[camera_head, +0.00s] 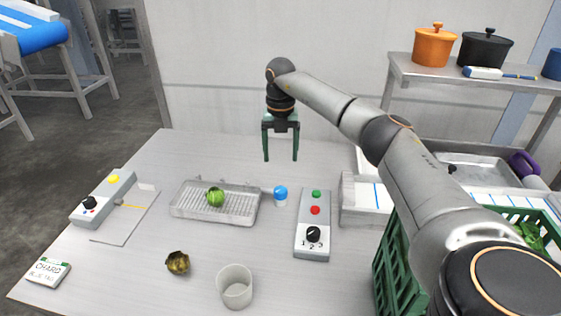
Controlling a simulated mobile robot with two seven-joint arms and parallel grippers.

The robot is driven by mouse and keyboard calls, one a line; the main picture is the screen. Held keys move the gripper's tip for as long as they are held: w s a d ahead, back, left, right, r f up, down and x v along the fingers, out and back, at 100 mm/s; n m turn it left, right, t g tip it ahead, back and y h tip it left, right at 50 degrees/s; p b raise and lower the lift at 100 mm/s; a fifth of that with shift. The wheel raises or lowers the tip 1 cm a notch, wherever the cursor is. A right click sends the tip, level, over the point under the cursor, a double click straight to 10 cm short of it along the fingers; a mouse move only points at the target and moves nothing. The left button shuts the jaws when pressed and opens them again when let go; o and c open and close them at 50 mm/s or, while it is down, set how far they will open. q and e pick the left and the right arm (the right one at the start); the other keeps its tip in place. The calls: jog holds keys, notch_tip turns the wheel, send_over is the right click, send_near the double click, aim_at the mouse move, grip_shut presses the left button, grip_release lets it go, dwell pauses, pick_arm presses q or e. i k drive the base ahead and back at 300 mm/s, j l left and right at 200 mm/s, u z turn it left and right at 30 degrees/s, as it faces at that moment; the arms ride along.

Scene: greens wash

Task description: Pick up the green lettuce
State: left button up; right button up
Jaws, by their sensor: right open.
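A round green lettuce (215,197) sits in the wire-like grey tray (180,212) on the table, left of centre. A second, darker brownish-green head (178,263) lies on the bare table in front of the tray. My right gripper (280,157) hangs with its fingers pointing down, open and empty, above the back of the table. It is to the right of and behind the lettuce, apart from it. My left gripper is not in view.
A control box with buttons and a dial (312,225), a blue-topped knob (280,193) and a white cup (235,287) stand nearby. Another control box (104,200) is at left. A green crate (390,265) with greens is at right.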

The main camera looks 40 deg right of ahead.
aim_at(216, 196)
jog(key=k+j, duration=0.75)
jog(key=j, duration=0.2)
